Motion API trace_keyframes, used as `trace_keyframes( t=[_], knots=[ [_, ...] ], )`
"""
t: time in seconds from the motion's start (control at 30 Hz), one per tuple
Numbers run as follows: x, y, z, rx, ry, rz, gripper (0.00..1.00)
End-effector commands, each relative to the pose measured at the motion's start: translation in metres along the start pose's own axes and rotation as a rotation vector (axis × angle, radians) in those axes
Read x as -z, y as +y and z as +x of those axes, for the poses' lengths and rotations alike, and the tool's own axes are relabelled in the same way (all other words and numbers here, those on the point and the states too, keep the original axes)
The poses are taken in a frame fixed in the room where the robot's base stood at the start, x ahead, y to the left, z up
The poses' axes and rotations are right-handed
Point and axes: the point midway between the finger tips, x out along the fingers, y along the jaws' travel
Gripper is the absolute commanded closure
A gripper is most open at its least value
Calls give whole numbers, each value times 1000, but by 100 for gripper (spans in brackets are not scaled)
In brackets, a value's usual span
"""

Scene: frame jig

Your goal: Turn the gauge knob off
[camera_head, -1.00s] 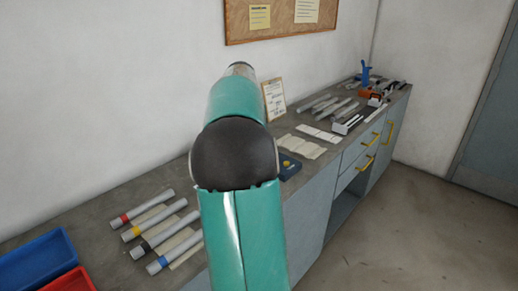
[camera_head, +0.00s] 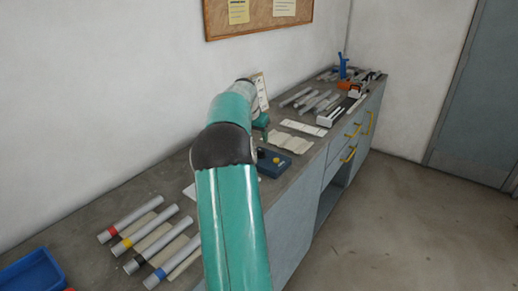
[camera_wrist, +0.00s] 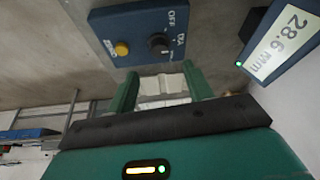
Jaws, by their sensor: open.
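The gauge is a blue box (camera_wrist: 140,28) with a black round knob (camera_wrist: 158,43) and a yellow button (camera_wrist: 121,48), seen in the wrist view. OFF and a second label, which looks like DIA, are printed by the knob; its exact setting is too small to tell. In the head view the blue box (camera_head: 273,165) sits on the bench right of my arm.
The grey bench (camera_head: 95,215) runs along the wall. Several banded tubes (camera_head: 150,238) lie at its near end, beside a blue tray (camera_head: 30,275). Pale cloths (camera_head: 288,142) and metal parts lie farther along. A framed card stands behind my arm.

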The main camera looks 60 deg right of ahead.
Motion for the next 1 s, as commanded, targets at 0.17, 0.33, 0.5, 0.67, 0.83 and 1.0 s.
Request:
trace_keyframes(
  t=[0.17, 0.33, 0.5, 0.67, 0.83, 1.0],
  knots=[
    [0, 0, 37, 0, -1, 0, 49],
    [1, -1, 65, 0, 1, 0, 49],
    [0, -3, 79, 2, 2, -1, 49],
    [0, -4, 81, 2, 2, -1, 49],
    [0, -4, 81, 2, 2, -1, 55],
    [0, -4, 81, 1, 2, -1, 88]
  ],
)
